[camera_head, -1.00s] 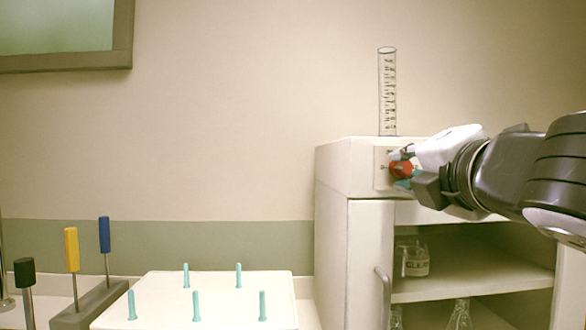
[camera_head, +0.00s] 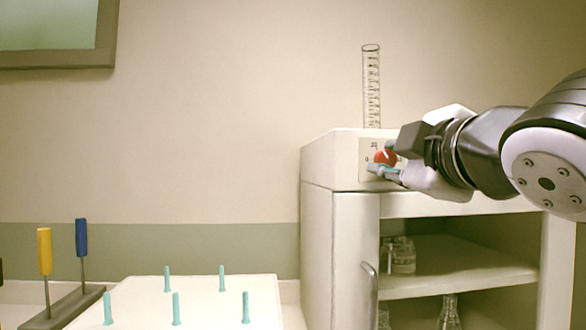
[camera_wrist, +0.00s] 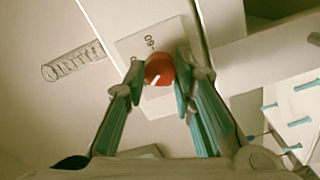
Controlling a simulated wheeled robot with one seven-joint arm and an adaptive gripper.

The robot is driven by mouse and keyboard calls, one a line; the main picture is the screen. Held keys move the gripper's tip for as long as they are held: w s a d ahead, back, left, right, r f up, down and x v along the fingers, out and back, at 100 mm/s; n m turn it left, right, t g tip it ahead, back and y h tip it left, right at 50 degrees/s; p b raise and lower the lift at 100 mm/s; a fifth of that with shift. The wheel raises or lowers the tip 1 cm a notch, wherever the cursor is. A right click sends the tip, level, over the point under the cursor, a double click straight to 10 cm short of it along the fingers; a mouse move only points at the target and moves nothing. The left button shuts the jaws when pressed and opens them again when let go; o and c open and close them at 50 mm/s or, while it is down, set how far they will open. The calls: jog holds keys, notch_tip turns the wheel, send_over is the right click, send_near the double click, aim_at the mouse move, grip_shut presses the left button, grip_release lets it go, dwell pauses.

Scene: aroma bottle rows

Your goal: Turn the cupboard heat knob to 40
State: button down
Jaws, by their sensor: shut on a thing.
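The red heat knob (camera_head: 385,157) is on a pale dial plate (camera_head: 366,148) on the upper front of the white cupboard (camera_head: 318,160). In the wrist view the knob (camera_wrist: 160,69) has a white pointer line towards the lower left of the picture, and an upside-down "60" shows on the plate (camera_wrist: 130,45). My gripper (camera_wrist: 159,80) is shut on the knob, with a teal-padded finger on each side. In the head view my gripper (camera_head: 386,160) comes from the right and hides part of the plate. The "40" mark cannot be made out.
A graduated glass cylinder (camera_head: 371,88) stands on the cupboard top, close above the dial. The open shelf below holds glassware (camera_head: 400,256). A white board with teal pegs (camera_head: 175,308) and a rack with screwdrivers (camera_head: 82,250) stand at lower left.

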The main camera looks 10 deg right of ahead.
jog(key=m+b, duration=0.2)
jog(key=m, duration=0.1)
jog(key=m+b, duration=0.2)
jog(key=m, duration=0.1)
jog(key=shift+f+m, duration=0.2)
jog(key=shift+m, duration=0.1)
jog(key=m+b, duration=0.2)
jog(key=m, duration=0.1)
jog(key=shift+r+m+b, duration=0.1)
jog(key=shift+m+b, duration=0.7)
jog(key=shift+m, duration=0.7)
jog(key=c, duration=1.3)
grip_release()
jog(key=shift+c, duration=0.2)
jog(key=shift+r, duration=0.1)
